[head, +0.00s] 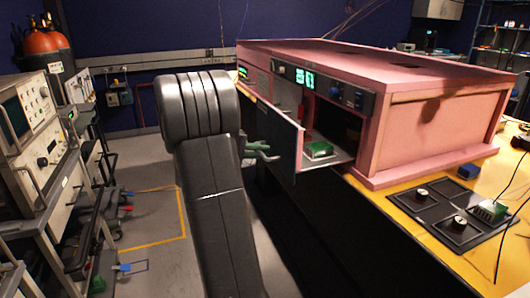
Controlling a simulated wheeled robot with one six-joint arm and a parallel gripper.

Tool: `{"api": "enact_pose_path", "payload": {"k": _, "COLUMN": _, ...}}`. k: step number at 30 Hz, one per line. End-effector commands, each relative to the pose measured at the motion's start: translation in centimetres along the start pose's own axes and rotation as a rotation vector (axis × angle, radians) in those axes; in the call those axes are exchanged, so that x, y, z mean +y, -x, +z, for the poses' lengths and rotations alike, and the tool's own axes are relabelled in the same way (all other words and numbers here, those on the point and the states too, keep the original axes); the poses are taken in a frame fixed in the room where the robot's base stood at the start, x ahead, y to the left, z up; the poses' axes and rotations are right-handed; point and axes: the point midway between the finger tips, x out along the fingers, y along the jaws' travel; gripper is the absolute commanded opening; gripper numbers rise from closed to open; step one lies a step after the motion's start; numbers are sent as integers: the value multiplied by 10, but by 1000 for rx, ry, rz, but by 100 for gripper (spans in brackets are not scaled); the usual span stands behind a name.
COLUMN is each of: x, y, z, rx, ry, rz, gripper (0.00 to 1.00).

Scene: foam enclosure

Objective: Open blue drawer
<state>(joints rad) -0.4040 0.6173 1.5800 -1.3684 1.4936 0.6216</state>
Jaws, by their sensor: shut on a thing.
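The drawer's dark blue-grey front panel (298,158) stands out from the pink enclosure (440,120), so the drawer is at least partly open. Its inside tray shows behind the panel, with a green block (319,149) lying in it. My gripper (266,152) shows only in part to the right of my arm, beside the outer face of the panel. It is shut on what appears to be the drawer handle; the handle itself is mostly hidden by the fingers and my arm.
The enclosure sits on a yellow-topped bench (400,195). A dark burner-like panel (452,212) with knobs and a small blue block (467,171) lie on the bench at right. Instrument racks (40,130) line the left.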

Motion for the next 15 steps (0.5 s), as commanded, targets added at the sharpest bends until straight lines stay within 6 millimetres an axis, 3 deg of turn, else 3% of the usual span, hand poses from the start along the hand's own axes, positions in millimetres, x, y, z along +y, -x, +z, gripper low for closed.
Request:
{"api": "enact_pose_path", "payload": {"k": 8, "x": -1, "y": 0, "z": 0, "rx": -1, "ry": 1, "rz": -1, "gripper": 0}}
{"api": "enact_pose_path", "payload": {"k": 9, "x": -1, "y": 0, "z": 0, "rx": -1, "ry": 1, "rz": 0, "gripper": 16}}
{"api": "enact_pose_path", "payload": {"k": 10, "x": -1, "y": 0, "z": 0, "rx": -1, "ry": 1, "rz": 0, "gripper": 22}}
{"api": "enact_pose_path", "payload": {"k": 15, "x": 0, "y": 0, "z": 0, "rx": 0, "ry": 0, "rz": 0, "gripper": 25}}
